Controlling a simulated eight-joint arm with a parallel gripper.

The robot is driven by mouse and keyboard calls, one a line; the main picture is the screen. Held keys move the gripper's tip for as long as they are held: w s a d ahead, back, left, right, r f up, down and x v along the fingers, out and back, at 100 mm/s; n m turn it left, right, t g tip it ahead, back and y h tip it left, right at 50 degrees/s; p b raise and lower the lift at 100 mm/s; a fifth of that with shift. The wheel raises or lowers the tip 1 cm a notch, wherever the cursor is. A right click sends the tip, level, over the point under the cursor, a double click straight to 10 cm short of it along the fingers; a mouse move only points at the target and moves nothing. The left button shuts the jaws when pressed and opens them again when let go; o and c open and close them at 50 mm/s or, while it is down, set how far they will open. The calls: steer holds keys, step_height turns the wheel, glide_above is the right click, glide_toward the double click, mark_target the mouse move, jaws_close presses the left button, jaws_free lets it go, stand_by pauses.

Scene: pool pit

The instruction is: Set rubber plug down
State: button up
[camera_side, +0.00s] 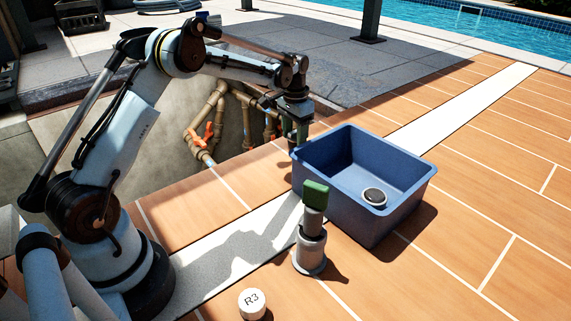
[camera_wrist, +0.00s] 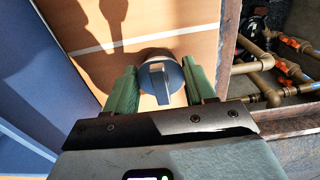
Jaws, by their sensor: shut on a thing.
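In the wrist view a grey round plug (camera_wrist: 158,78) with a raised flat tab sits between the green fingers of my gripper (camera_wrist: 158,88). My gripper is shut on it, with orange tile below. In the side view my gripper (camera_side: 297,137) points down just behind the blue bin (camera_side: 330,205), on the pit side. The bin's far rim hides the plug and the lower fingertips there. I cannot tell whether the plug touches the tile.
A grey cylinder with a green top (camera_side: 311,247) stands in front of the bin, near a white R3 puck (camera_side: 252,304). The pit with pipes (camera_side: 208,130) opens behind. Tile to the right is clear.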

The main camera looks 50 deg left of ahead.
steer(key=shift+f, duration=0.2)
steer(key=shift+f, duration=0.15)
steer(key=o, duration=1.1)
steer(key=shift+c, duration=0.2)
